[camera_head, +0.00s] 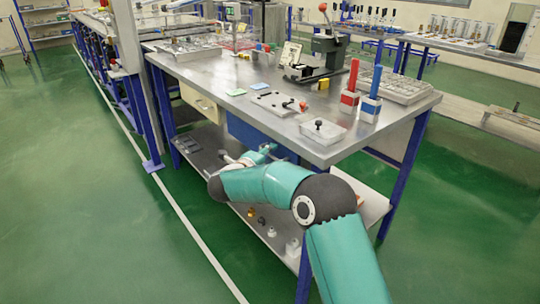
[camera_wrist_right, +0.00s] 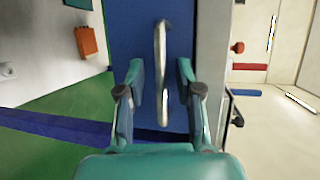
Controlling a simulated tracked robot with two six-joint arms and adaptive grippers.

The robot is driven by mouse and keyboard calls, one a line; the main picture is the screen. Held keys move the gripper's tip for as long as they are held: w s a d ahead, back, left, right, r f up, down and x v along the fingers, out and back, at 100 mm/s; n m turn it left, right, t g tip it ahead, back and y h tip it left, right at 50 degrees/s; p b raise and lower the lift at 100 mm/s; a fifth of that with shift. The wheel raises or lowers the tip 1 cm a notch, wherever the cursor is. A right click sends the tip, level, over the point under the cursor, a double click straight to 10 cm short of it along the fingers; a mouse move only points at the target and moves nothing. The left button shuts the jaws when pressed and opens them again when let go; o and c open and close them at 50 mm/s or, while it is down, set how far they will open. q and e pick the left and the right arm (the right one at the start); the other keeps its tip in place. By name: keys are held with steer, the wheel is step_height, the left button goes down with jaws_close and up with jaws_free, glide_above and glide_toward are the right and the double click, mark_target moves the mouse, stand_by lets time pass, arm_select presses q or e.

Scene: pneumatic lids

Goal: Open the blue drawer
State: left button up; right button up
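The blue drawer (camera_head: 248,134) sits under the front of the metal workbench, and its front looks flush with the bench. Its front fills the middle of the right wrist view (camera_wrist_right: 129,28), with a metal bar handle (camera_wrist_right: 160,42) standing upright in that picture. My right gripper (camera_wrist_right: 159,72) is open, with one finger on each side of the handle and a visible gap on both sides. In the head view my right gripper (camera_head: 268,150) is low in front of the drawer, partly hidden by my own arm. My left gripper is not in view.
A beige drawer (camera_head: 198,103) is left of the blue one. The bench top (camera_head: 225,75) overhangs my right arm and carries red and blue-handled parts, plates and a press (camera_head: 325,50). A lower shelf (camera_head: 225,185) with small parts lies below. Green floor is free at left.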

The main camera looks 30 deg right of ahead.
jaws_close()
steer(key=shift+f, duration=0.1)
steer(key=shift+a, duration=0.1)
steer(key=s+a, duration=0.2)
steer(key=a, duration=2.1)
steer(key=shift+a, duration=0.2)
steer(key=shift+f, duration=0.1)
jaws_free()
